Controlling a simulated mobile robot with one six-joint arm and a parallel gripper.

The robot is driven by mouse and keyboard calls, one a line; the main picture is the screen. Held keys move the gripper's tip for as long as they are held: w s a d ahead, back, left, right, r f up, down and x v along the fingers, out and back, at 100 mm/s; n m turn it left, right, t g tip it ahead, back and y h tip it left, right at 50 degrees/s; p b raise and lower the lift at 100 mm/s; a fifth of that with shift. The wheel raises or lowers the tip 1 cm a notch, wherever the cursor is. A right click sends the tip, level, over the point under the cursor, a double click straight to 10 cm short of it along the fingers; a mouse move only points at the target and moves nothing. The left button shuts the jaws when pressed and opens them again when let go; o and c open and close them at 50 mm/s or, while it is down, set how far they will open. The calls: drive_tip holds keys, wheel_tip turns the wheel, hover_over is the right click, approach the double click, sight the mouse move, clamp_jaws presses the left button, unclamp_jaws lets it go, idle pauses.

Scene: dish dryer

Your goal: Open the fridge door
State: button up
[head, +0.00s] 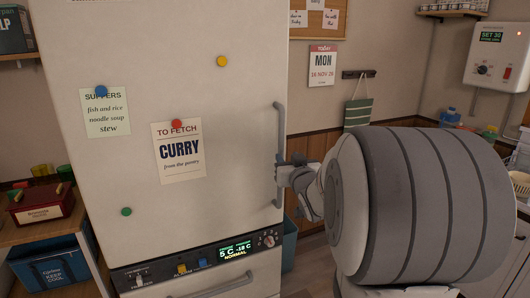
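The fridge door (140,215) is a tall white panel that fills the left and middle of the head view. It looks closed, level with the control panel below it. Its long grey vertical handle (280,125) runs along the right edge. My gripper (281,172) is at the lower half of the handle, coming from the right. Its fingertips overlap the handle in the picture. The fingers are small and dark here, so I cannot tell whether they are closed around the handle or only beside it. My arm hides the area right of the handle.
A control panel (210,262) with a green display sits below the door. Notes and magnets are on the door. A shelf on the left holds a red box (41,205) and a blue box (50,262). A calendar (323,66) and towel (358,113) hang behind my arm.

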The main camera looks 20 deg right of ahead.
sight(282, 150)
drive_tip(key=shift+w+d+r, duration=0.1)
drive_tip(key=shift+w, duration=0.3)
drive_tip(key=w, duration=0.2)
drive_tip(key=w+p, duration=0.1)
drive_tip(key=w, duration=0.1)
drive_tip(key=w+d, duration=0.1)
drive_tip(key=w, duration=0.2)
drive_tip(key=shift+s, duration=0.1)
clamp_jaws()
